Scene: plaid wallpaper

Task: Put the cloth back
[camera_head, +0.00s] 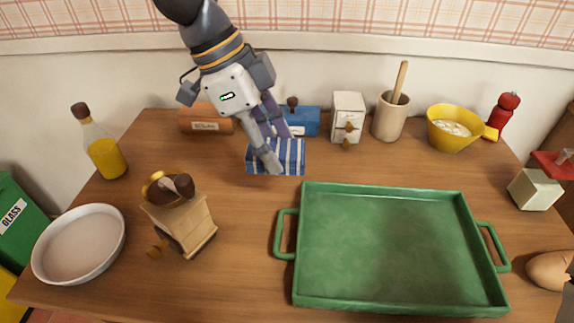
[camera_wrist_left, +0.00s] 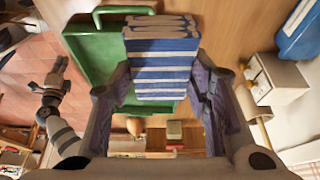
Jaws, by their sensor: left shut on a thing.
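The folded blue-and-white striped cloth (camera_head: 291,157) is at the back middle of the wooden table, in front of the blue box. My left gripper (camera_head: 272,150) reaches down from above and is shut on the cloth. In the left wrist view the cloth (camera_wrist_left: 162,68) lies between the two fingers of the left gripper (camera_wrist_left: 160,92). I cannot tell whether the cloth touches the table. My right gripper (camera_wrist_left: 56,72) shows small at the left of the left wrist view, away from the cloth; its jaw state is unclear.
A large green tray (camera_head: 390,193) stands empty front right. A wooden grinder (camera_head: 190,228), bottle (camera_head: 105,155) and white bowl (camera_head: 80,245) stand left.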

